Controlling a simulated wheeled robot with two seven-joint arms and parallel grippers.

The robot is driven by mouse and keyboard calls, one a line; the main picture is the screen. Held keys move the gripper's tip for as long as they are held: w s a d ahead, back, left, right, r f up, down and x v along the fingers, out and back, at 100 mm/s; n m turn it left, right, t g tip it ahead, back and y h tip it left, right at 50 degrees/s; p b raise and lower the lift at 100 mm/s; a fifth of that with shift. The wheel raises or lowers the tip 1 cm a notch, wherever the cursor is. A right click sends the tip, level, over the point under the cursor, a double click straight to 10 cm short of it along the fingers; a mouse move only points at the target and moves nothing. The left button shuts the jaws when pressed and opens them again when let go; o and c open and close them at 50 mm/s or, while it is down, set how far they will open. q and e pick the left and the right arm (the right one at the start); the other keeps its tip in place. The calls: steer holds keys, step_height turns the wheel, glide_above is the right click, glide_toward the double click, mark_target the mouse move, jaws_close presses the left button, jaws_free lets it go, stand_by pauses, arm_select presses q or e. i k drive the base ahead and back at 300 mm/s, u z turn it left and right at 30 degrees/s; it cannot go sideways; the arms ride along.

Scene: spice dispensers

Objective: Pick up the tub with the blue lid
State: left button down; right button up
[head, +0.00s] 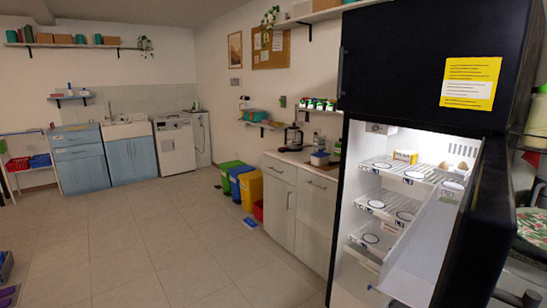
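A small white tub with a blue lid (320,157) stands on the counter beside the open fridge, in the middle right of the head view. It is small and far off, so its details are hard to make out. Neither of my grippers shows in the head view.
The black fridge (420,60) stands open at right, its door swung out, with plates and a yellow box (405,156) inside. A coffee maker (293,137) stands on the counter (300,160). Green, blue and yellow bins (250,190) line the wall. The tiled floor (150,240) is largely clear.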

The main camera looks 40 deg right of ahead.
mark_target(316, 161)
steer(key=z, duration=0.15)
steer(key=i, duration=1.2)
steer(key=z, duration=1.3)
steer(key=i, duration=0.85)
steer(key=z, duration=0.6)
